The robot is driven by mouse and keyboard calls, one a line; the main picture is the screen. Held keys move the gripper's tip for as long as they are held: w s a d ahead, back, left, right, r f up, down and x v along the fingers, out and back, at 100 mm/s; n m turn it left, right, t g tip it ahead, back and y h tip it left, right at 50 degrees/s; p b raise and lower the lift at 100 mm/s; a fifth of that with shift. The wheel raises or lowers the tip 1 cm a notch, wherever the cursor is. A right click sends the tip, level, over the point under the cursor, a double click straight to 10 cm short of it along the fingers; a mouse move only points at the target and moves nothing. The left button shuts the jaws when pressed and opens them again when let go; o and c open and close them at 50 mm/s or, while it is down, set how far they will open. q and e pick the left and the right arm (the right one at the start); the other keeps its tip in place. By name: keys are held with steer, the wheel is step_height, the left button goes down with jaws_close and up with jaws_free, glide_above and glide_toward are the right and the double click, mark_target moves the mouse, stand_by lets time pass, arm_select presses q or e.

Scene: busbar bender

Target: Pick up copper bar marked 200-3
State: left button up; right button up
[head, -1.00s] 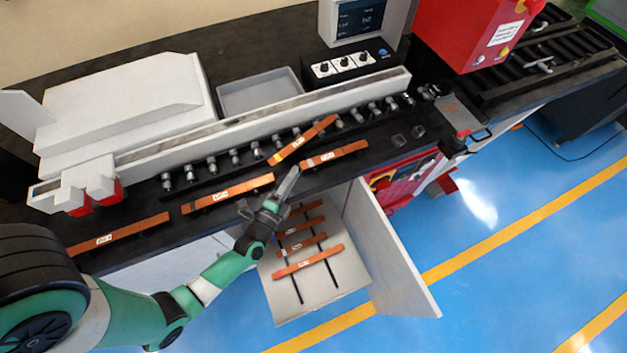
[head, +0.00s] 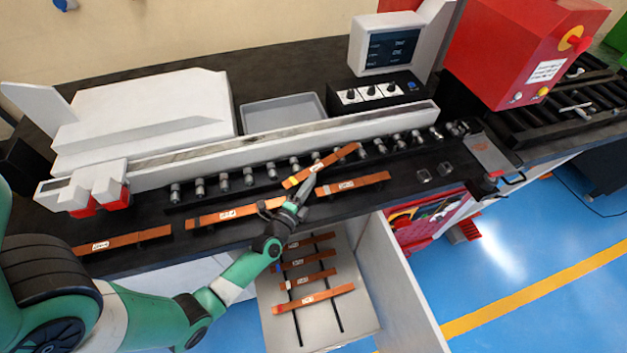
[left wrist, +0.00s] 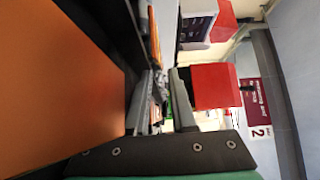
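Several copper bars with white labels lie along the front of the dark bench: one at far left (head: 122,243), one left of centre (head: 232,213), one slanted (head: 322,166) and one at right (head: 353,184). The labels are too small to read, so I cannot tell which is 200-3. My left gripper (head: 287,202) is open, between the left-of-centre bar and the slanted bar, with a fingertip close to the slanted one. Contact is unclear. In the left wrist view an orange-brown bar (left wrist: 55,90) fills the left side. My right gripper is out of view.
An open drawer (head: 357,310) below holds several more labelled bars. Behind the bench bars run a row of metal rollers (head: 248,180) and a long white rail (head: 290,142). A grey tray (head: 283,112), a control box (head: 380,93) and a red machine (head: 520,50) stand farther back.

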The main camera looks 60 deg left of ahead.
arm_select(q)
steer(key=shift+w+a, duration=0.4)
steer(key=shift+w, duration=0.15)
jaws_close()
stand_by(1.0)
steer(key=shift+r, duration=0.1)
